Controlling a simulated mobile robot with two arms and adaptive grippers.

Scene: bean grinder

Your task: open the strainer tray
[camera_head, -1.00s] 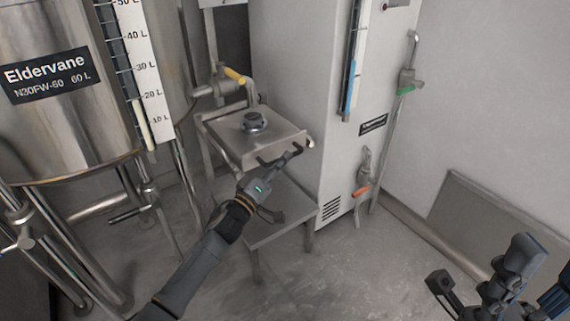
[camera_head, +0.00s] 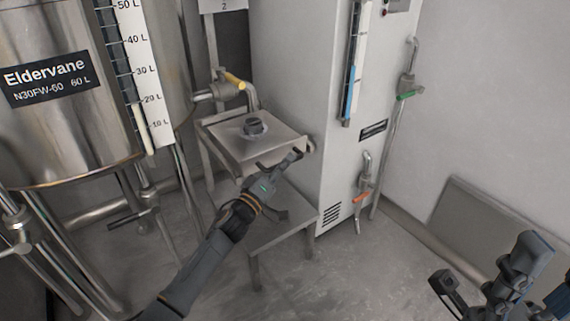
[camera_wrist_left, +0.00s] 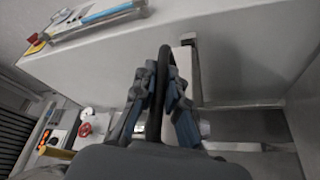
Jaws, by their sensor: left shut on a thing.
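The strainer tray (camera_head: 282,141) is a square metal box with a dark round knob (camera_head: 253,126) on top, set on a low metal stand below a tap. My left gripper (camera_head: 281,163) is at the tray's front edge in the head view. In the left wrist view my left gripper (camera_wrist_left: 161,80) is shut on a dark curved handle (camera_wrist_left: 163,58), with one finger on each side of it. The gripper hides part of the tray's front in the head view. My right gripper (camera_head: 487,278) is at the lower right, far from the tray, with its fingers apart and empty.
A large steel tank (camera_head: 60,135) with a level gauge stands left of the tray. A tall white cabinet (camera_head: 300,70) stands close behind and to the right. A yellow-handled tap (camera_head: 235,80) hangs above the tray's back. The floor (camera_head: 340,275) in front is clear.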

